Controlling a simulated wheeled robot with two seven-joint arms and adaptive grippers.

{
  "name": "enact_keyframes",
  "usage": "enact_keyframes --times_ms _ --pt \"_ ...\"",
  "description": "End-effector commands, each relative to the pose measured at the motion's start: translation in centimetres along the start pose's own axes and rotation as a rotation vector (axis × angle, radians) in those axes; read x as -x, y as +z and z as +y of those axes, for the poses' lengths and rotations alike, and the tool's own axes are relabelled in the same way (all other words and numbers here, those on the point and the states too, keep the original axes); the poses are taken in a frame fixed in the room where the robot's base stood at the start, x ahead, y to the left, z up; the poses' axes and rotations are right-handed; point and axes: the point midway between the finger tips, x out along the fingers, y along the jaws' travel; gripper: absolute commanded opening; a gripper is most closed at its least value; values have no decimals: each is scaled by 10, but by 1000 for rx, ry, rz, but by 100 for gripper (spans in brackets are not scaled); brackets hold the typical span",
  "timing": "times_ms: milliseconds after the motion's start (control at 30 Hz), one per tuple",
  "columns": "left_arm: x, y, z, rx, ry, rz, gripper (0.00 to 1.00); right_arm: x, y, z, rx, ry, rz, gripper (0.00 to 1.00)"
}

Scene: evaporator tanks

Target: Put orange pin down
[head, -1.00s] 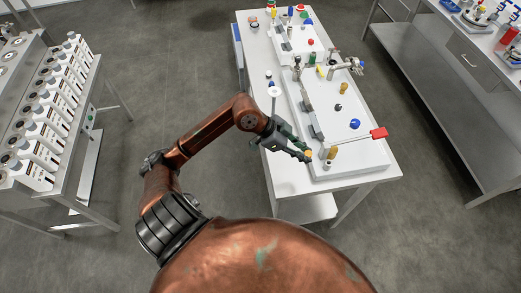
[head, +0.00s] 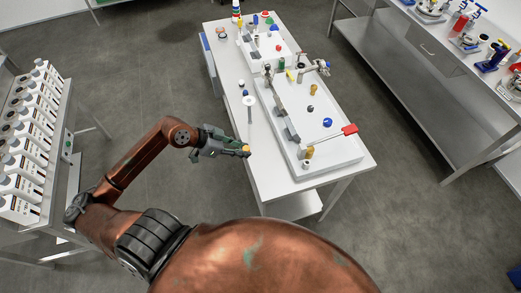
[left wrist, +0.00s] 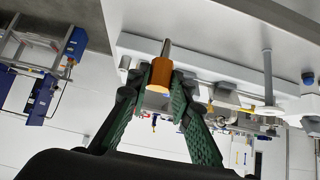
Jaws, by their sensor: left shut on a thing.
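The orange pin (head: 246,149) is held between the fingertips of my left gripper (head: 243,151), at the left edge of the white table (head: 275,180). In the left wrist view the orange pin (left wrist: 160,76) shows as an orange block with a metal shaft pointing away, with the green finger pads of my left gripper (left wrist: 161,84) on both sides of it. It looks clear of any surface, but its height is hard to tell. My right gripper is not in view.
A white tray (head: 335,160) on the table holds a yellow pin (head: 310,152), a red-ended handle (head: 349,129) and a blue knob (head: 327,122). A thin white-topped stand (head: 249,102) rises near the gripper. The table's front left strip is bare.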

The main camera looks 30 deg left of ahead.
Motion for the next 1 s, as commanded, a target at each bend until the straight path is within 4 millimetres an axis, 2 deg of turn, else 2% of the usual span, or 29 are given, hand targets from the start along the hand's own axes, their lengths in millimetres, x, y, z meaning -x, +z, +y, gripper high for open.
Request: enact_keyframes --times_ms 200,400,767,900,1000 --pt "-48 -17 -28 0 1 3 0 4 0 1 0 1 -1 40" --pt "-89 -6 -42 3 1 3 0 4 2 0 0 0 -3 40" --pt "-119 0 -52 2 2 0 0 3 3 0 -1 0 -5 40" --pt "-133 17 -52 4 2 -1 0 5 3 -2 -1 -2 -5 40" --pt "-138 22 -52 1 1 0 0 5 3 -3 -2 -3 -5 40"
